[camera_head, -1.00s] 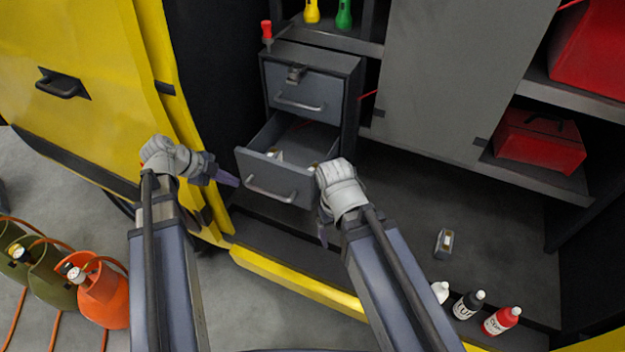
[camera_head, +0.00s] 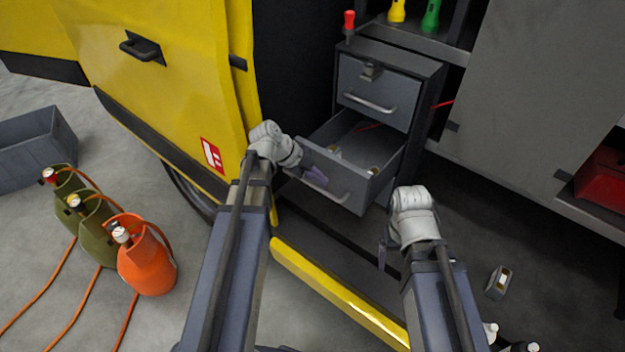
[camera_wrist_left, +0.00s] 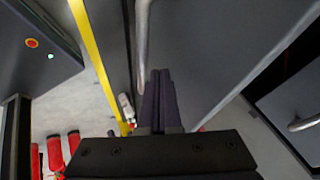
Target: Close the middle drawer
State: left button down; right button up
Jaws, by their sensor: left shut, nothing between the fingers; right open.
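The middle drawer (camera_head: 339,178) is pulled out of a grey cabinet (camera_head: 427,85), below a shut top drawer (camera_head: 385,86). A few small items lie inside it. My left gripper (camera_head: 318,178) is shut and empty, at the drawer's front beside its bar handle. In the left wrist view the closed fingers (camera_wrist_left: 160,102) are right beside the handle (camera_wrist_left: 142,45) and close to the grey drawer front (camera_wrist_left: 205,50); I cannot tell whether they touch. My right gripper (camera_head: 386,256) is open and empty, in front of and right of the drawer, apart from it.
A yellow door (camera_head: 165,85) stands left of the cabinet. A yellow-edged step (camera_head: 335,295) runs in front. A small box (camera_head: 498,282) and bottles are at lower right. An orange cylinder (camera_head: 147,265), green cylinders (camera_head: 98,233) and a grey bin (camera_head: 35,150) stand on the floor at left.

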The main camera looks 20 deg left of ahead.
pick_arm(q)
jog(key=shift+b+x, duration=0.6)
jog(key=shift+x, duration=0.6)
jog(key=shift+w, duration=0.15)
jog(key=w+d, duration=0.2)
jog(key=w, duration=0.4)
jog(key=w+d, duration=0.3)
jog(key=w, duration=0.4)
jog(key=w+d, duration=0.2)
jog(key=w, duration=0.5)
jog(key=shift+d, duration=0.2)
jog(key=shift+w+d, duration=0.1)
jog(key=shift+w, duration=0.25)
jog(key=shift+w+r, duration=0.1)
jog(key=shift+r, duration=0.05)
jog(key=shift+r, duration=0.1)
